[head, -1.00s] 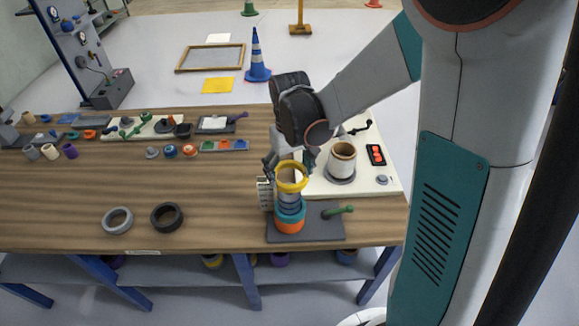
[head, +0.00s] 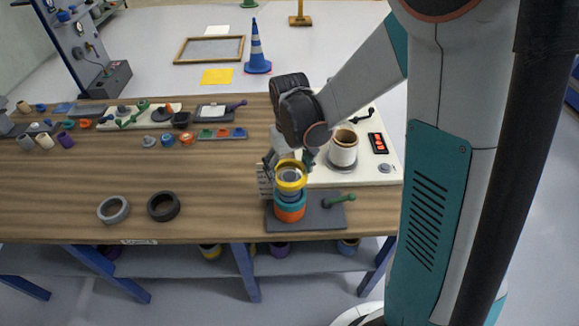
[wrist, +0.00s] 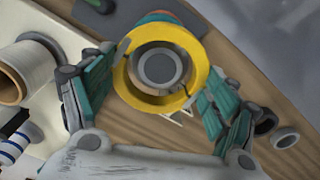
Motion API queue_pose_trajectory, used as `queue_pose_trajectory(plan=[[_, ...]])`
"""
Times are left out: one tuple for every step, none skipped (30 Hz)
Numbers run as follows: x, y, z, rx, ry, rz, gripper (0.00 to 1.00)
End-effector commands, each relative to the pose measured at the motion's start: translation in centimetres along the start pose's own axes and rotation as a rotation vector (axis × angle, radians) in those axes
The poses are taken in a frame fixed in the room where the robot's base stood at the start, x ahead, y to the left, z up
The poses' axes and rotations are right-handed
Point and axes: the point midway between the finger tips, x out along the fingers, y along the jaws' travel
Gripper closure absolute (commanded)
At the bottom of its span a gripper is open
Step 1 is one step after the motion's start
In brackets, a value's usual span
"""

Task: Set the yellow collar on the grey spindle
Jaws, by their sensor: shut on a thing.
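The yellow collar (head: 291,186) is around the upper part of the grey spindle (head: 290,175), above a teal ring (head: 289,198) and an orange ring (head: 290,213). My gripper (head: 290,168) is shut on the collar from above and behind. In the wrist view, my gripper's (wrist: 157,72) teal fingers hold the collar (wrist: 160,36) on opposite sides. The spindle's round top (wrist: 156,67) shows inside the collar's hole. I cannot tell whether the collar touches the teal ring below.
The spindle stands on a dark base plate (head: 325,218) with a green-handled lever (head: 340,201). A grey ring (head: 113,210) and a black ring (head: 163,207) lie at left. The wooden middle is clear.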

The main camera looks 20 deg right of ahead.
Motion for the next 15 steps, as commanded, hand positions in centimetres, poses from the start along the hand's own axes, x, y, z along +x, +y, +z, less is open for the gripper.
queue_pose_trajectory(plan=[[0.5, 0.0, 0.0, 0.000, 0.000, 0.000, 0.45], [0.7, 0.0, 0.0, 0.000, 0.000, 0.000, 0.45], [1.0, 0.0, 0.0, 0.000, 0.000, 0.000, 0.45], [1.2, 0.0, 0.0, 0.000, 0.000, 0.000, 0.45], [1.4, 0.0, 0.0, 0.000, 0.000, 0.000, 0.45], [1.6, 0.0, 0.0, 0.000, 0.000, 0.000, 0.45], [1.8, 0.0, 0.0, 0.000, 0.000, 0.000, 0.45], [2.0, 0.0, 0.0, 0.000, 0.000, 0.000, 0.45], [2.3, 0.0, 0.0, 0.000, 0.000, 0.000, 0.45], [2.5, 0.0, 0.0, 0.000, 0.000, 0.000, 0.45], [2.7, 0.0, 0.0, 0.000, 0.000, 0.000, 0.45], [2.9, 0.0, 0.0, 0.000, 0.000, 0.000, 0.45], [3.1, 0.0, 0.0, 0.000, 0.000, 0.000, 0.45], [3.3, 0.0, 0.0, 0.000, 0.000, 0.000, 0.45], [3.5, 0.0, 0.0, 0.000, 0.000, 0.000, 0.45]])
